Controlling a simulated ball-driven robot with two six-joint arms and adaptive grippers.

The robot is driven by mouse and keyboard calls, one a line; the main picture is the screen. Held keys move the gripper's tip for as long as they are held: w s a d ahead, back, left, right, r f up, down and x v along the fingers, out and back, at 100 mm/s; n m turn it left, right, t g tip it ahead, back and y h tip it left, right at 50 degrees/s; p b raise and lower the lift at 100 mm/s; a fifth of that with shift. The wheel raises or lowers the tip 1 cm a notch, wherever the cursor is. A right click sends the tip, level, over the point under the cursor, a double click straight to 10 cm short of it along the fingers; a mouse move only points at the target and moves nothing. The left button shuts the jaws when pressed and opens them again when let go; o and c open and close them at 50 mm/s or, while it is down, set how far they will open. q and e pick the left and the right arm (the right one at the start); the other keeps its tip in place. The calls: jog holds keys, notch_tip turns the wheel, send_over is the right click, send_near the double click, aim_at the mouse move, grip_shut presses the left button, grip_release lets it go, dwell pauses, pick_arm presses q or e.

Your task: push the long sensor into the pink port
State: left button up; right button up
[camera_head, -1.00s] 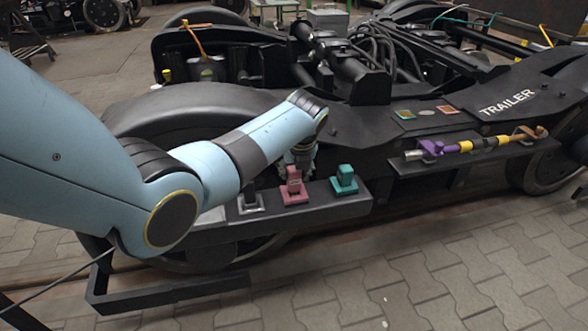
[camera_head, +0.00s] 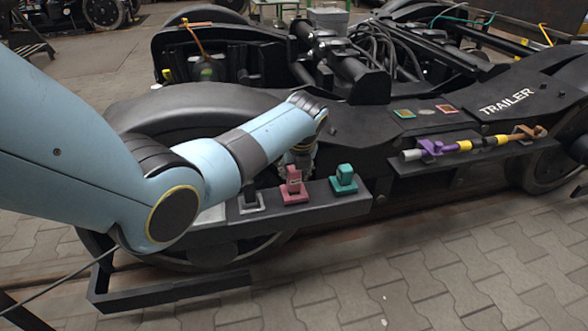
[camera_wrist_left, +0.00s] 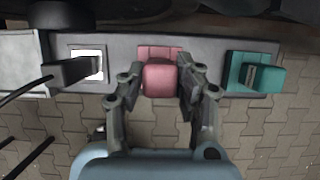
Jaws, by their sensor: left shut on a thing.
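The pink port (camera_head: 293,187) stands on the dark ledge along the bogie's near side. My left gripper (camera_head: 302,160) is just behind and above it, pointing down, partly hidden by my wrist. In the left wrist view, its two fingers (camera_wrist_left: 160,84) flank the pink block (camera_wrist_left: 160,80) of that port and are shut on it. A pink base plate (camera_wrist_left: 158,52) shows behind the block. I cannot make out a long sensor between the fingers. My right gripper is out of view.
A teal port (camera_head: 344,180) stands right of the pink one, and a black port (camera_head: 250,197) on a light plate stands left. The black bogie frame (camera_head: 420,120) rises behind the ledge. The paved floor (camera_head: 430,260) in front is clear.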

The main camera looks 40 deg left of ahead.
pick_arm(q)
jog(key=shift+p, duration=0.3)
dwell(0.5)
jog(key=shift+f, duration=0.5)
dwell(0.4)
jog(key=o, duration=1.2)
jog(key=shift+c, duration=0.2)
jog(key=v, duration=1.2)
jog(key=shift+s, duration=0.1)
